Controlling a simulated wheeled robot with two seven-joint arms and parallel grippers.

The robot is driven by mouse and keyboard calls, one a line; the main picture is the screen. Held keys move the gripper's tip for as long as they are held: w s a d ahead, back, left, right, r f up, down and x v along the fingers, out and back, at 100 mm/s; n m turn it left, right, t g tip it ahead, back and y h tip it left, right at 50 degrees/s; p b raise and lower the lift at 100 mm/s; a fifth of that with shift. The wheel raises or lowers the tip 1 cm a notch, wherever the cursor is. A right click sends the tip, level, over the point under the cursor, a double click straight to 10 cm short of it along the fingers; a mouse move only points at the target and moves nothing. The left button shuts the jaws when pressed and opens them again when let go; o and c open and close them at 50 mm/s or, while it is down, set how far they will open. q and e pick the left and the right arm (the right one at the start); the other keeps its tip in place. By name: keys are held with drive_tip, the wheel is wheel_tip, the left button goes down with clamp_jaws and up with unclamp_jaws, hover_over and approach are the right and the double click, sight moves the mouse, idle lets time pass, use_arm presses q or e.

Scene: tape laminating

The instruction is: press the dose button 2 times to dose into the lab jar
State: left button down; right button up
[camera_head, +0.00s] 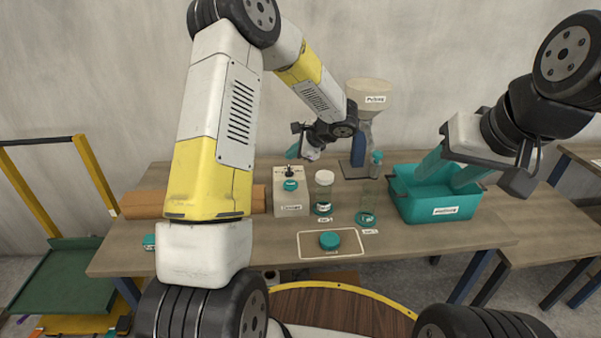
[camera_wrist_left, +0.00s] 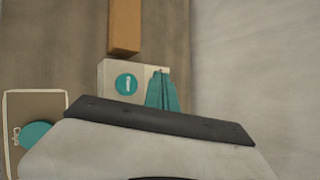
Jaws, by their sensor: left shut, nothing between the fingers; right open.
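A cream box with a teal round button (camera_head: 290,185) stands on the table; its front label is too small to read surely. The button also shows in the left wrist view (camera_wrist_left: 127,84). My left gripper (camera_head: 293,152) is shut and empty, above and towards the back of the box; its teal fingers (camera_wrist_left: 162,92) appear beside the button in the wrist view. A clear jar with a white lid (camera_head: 324,190) stands right of the box. Another clear jar (camera_head: 367,205) stands further right; I cannot tell which is the lab jar. My right gripper (camera_head: 449,170) is open and empty over a teal bin.
The teal bin (camera_head: 436,212) stands at the right. A hopper (camera_head: 369,95) on a stand is behind the jars. A teal lid (camera_head: 330,240) lies on a framed mat at the front. A brown block (camera_head: 145,205) lies left of the box, partly hidden by my left arm.

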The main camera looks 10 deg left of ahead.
sight(293, 185)
use_arm(q)
drive_tip(key=shift+f, duration=4)
drive_tip(key=shift+f, duration=0.15)
drive_tip(key=shift+f, duration=0.25)
drive_tip(key=shift+f, duration=0.5)
drive_tip(key=shift+r, duration=0.9)
drive_tip(key=shift+r, duration=2.55)
